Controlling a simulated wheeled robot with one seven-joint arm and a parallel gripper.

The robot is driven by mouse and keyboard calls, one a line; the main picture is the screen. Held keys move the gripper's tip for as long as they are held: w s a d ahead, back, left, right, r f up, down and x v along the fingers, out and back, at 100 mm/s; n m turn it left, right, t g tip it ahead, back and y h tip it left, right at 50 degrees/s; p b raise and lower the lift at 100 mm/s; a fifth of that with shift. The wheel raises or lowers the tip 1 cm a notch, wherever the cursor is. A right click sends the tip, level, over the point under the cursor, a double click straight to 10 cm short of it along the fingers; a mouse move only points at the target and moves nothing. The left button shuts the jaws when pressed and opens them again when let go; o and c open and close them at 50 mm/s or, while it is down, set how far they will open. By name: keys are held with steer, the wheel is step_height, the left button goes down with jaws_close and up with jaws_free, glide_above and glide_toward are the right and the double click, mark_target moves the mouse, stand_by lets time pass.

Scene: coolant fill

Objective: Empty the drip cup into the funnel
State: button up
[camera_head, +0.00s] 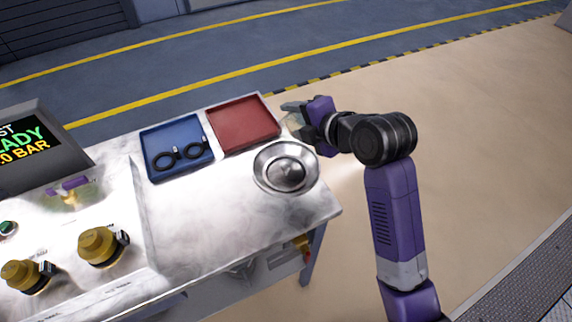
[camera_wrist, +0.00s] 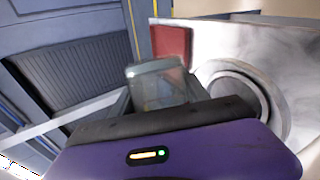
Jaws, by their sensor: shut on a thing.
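The funnel (camera_head: 287,172) is a round metal bowl with a raised centre, standing at the right end of the metal bench. It also shows in the wrist view (camera_wrist: 262,92), right of my gripper. My gripper (camera_head: 292,112) is just beyond the bench's right edge, behind and above the funnel in the head view. It is shut on a small clear cup, the drip cup (camera_wrist: 157,84), which shows in front of the jaws in the wrist view. The cup is see-through; I cannot tell its tilt or how much liquid is in it.
A red tray (camera_head: 243,124) is empty and lies left of the funnel. A blue tray (camera_head: 160,138) holds black rings. Yellow-capped fittings (camera_head: 98,245) and a display (camera_head: 32,145) are at the left. Open floor lies right of the bench.

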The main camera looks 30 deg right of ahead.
steer(key=shift+s+a+f+n+t+h+b, duration=0.15)
steer(key=shift+f+n+t+h+b, duration=0.2)
steer(key=shift+b, duration=0.8)
